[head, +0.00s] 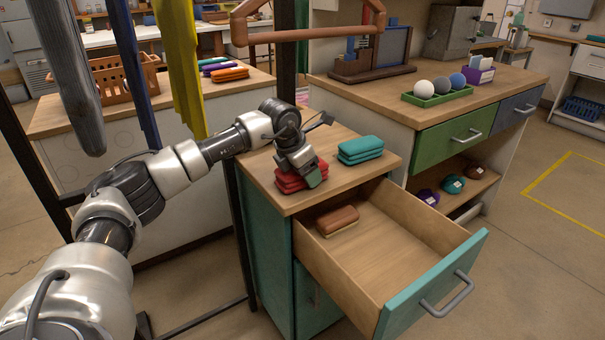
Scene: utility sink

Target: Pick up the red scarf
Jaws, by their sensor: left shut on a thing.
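The red scarf (290,182) is a folded stack lying on the wooden top of the teal cabinet, near its front left. My left gripper (306,176) is over the scarf from above and is shut on it. The gripper covers the scarf's upper middle, and the scarf still appears to rest on the cabinet top. My right gripper is not in view.
A folded teal scarf (360,150) lies just right of the red one. The cabinet's drawer (400,240) is open below, with a brown item (337,221) inside. A dark rack post and hanging cloths (180,70) stand at the left.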

